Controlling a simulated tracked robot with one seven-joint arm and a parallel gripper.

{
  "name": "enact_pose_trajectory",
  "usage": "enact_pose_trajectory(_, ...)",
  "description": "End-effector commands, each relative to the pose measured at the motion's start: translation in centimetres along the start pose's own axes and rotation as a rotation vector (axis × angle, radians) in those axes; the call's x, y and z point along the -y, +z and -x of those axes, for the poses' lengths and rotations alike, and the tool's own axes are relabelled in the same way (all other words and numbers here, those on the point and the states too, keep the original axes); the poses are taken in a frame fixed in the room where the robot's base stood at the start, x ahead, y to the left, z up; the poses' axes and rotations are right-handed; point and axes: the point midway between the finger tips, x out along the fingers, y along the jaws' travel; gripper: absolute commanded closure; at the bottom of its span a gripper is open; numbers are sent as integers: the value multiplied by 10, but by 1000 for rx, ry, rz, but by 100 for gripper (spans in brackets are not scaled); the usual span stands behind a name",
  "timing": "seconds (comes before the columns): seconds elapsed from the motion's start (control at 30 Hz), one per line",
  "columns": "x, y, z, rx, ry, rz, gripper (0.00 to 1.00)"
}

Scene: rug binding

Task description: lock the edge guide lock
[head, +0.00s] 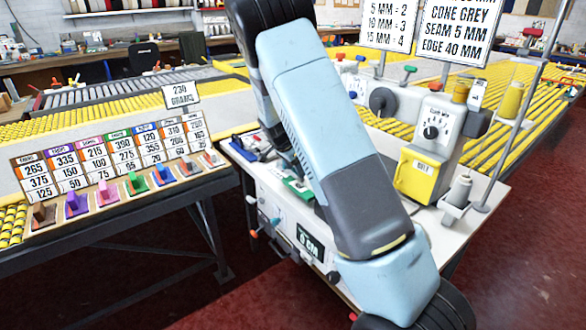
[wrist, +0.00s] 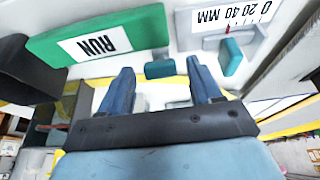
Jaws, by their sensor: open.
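In the wrist view my gripper (wrist: 161,78) is open, with its two blue fingers apart. A small teal block (wrist: 159,69) shows between the fingertips, with a gap on either side; I cannot tell whether it is within reach in depth. A larger teal lever (wrist: 231,57) sits to the right, beside a white scale plate (wrist: 222,16) reading 0 20 40 MM upside down. No label tells which teal part is the edge guide lock.
A green panel marked RUN (wrist: 98,42) lies left of the fingers. In the head view the white machine table (head: 285,205) carries a yellow box (head: 414,176), a dial housing (head: 437,130) and thread cones. A board of numbered cards (head: 112,160) with coloured clips stands left.

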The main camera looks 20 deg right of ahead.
Motion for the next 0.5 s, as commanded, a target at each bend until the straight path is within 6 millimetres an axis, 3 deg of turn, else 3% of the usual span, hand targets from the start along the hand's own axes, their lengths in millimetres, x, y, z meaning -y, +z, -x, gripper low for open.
enact_pose_trajectory(0.27, 0, 0, -1, 0, 0, 0, 37)
enact_pose_trajectory(0.5, 0, 0, 0, 0, 0, 1, 60)
